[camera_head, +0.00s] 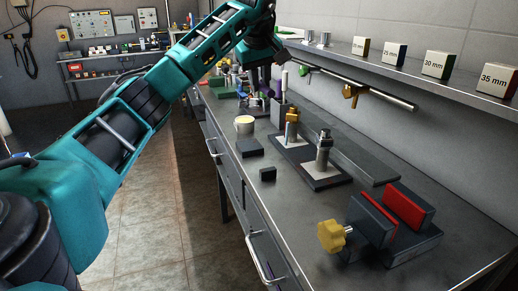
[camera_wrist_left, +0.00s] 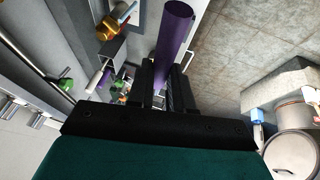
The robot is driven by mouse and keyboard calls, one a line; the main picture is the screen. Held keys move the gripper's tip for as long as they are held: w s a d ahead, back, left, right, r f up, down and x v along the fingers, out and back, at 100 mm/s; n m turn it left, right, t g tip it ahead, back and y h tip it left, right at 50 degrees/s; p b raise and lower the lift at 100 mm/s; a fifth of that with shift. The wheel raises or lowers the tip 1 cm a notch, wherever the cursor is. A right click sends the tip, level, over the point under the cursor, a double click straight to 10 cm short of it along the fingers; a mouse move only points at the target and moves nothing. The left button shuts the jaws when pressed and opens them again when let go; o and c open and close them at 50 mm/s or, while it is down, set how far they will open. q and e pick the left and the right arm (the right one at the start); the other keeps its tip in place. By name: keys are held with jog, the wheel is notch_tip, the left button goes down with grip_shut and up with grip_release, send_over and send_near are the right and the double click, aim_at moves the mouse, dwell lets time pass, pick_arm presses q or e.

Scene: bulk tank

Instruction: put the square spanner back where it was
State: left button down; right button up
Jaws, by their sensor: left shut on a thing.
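My left gripper (camera_head: 262,84) is over the far part of the steel bench, beside the wall rail. In the left wrist view its two dark fingers (camera_wrist_left: 162,85) are shut on a purple rod (camera_wrist_left: 175,28), which looks like the handle of the square spanner. A grey upright holder (camera_head: 283,113) with a pale-topped tool stands close to the gripper. I cannot tell where the spanner's place is. My right gripper is not in view.
The bench (camera_head: 410,171) holds a dark plate with two valve fittings (camera_head: 323,150), a pale-topped cup (camera_head: 244,125), a small black block (camera_head: 267,174) and a red-jawed vise (camera_head: 375,218). Above are a rail (camera_head: 385,94) and a shelf with size-marked blocks (camera_head: 438,64). The bench's front strip is mostly clear.

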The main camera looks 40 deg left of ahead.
pick_arm(q)
jog(key=shift+a+f+b, duration=0.1)
jog(key=shift+f+b, duration=2.15)
jog(key=shift+f, duration=7.65)
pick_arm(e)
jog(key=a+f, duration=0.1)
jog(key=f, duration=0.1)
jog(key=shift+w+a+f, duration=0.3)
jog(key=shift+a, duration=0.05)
pick_arm(q)
jog(key=c, duration=1)
grip_release()
jog(key=shift+s, duration=0.1)
